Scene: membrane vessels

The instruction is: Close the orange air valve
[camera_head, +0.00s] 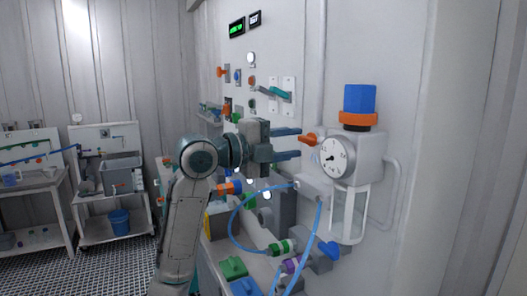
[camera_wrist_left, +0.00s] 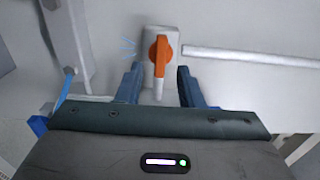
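The orange air valve (camera_head: 308,139) sits on the wall panel to the left of a round pressure gauge (camera_head: 335,157). In the left wrist view the valve's orange handle (camera_wrist_left: 161,55) stands upright on a pale grey mount, with a short light stem below it. My left gripper (camera_head: 287,144) is open and empty in front of the valve. In the wrist view its two blue fingers (camera_wrist_left: 158,84) lie on either side of the stem, with the orange handle mostly beyond the fingertips. I cannot tell whether either finger touches it. My right gripper is not in view.
A blue knob (camera_head: 360,98) with an orange ring tops the gauge unit. Blue hoses (camera_head: 232,222) loop below the gripper near green and purple fittings. A white pipe (camera_wrist_left: 250,57) runs right of the valve. Carts (camera_head: 112,190) stand at the far left.

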